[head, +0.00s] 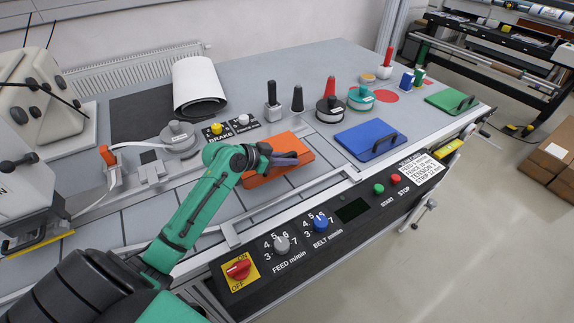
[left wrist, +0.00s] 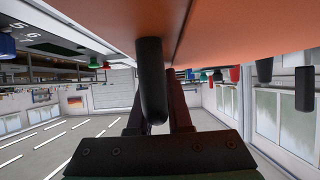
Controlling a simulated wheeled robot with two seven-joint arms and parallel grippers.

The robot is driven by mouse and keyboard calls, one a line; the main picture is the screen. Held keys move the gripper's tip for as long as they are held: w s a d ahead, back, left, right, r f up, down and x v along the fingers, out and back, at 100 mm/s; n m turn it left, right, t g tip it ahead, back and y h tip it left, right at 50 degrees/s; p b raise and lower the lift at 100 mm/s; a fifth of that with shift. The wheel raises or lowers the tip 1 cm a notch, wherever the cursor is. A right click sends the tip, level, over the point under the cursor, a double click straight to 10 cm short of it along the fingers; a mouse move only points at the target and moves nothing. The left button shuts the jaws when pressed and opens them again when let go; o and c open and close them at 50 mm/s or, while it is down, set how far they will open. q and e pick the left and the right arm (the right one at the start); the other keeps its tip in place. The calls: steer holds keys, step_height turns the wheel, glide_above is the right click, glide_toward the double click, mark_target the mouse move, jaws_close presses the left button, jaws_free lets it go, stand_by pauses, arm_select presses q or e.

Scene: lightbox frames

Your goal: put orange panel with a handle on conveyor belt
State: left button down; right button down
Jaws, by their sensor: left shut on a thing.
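The orange panel (head: 262,176) is at the middle of the workbench in the head view, partly covered by my left gripper. My left gripper (head: 290,159) is at the panel, shut on its dark handle. In the left wrist view the panel's orange face (left wrist: 235,30) fills the top, and the black handle (left wrist: 150,75) stands between the fingers. I cannot tell whether the panel is resting or slightly lifted. A grey segmented surface (head: 115,228), which looks like the conveyor belt, runs along the bench to the left of the panel. My right gripper is not in view.
A blue panel with a handle (head: 356,141) lies right of the orange one, and a green panel (head: 448,101) lies farther right. Black-based knobs (head: 329,108) stand behind. A metal rail (head: 290,205) and control panel (head: 345,212) run along the front edge.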

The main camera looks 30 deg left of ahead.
mark_target(285, 168)
arm_select(q)
step_height(285, 168, down, 3)
steer(key=shift+w+d+f, duration=0.15)
steer(key=shift+f, duration=0.5)
steer(key=c, duration=0.8)
jaws_free()
steer(key=shift+c, duration=0.2)
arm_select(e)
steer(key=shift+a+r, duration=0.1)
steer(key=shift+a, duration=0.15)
arm_select(q)
steer(key=shift+r, duration=0.2)
steer(key=b+v, duration=0.2)
steer(key=v, duration=0.9)
steer(key=shift+s+r, duration=0.1)
steer(key=shift+s, duration=0.15)
steer(key=shift+s+a+r, duration=0.15)
steer(key=shift+a+r, duration=0.05)
steer(key=shift+a, duration=0.05)
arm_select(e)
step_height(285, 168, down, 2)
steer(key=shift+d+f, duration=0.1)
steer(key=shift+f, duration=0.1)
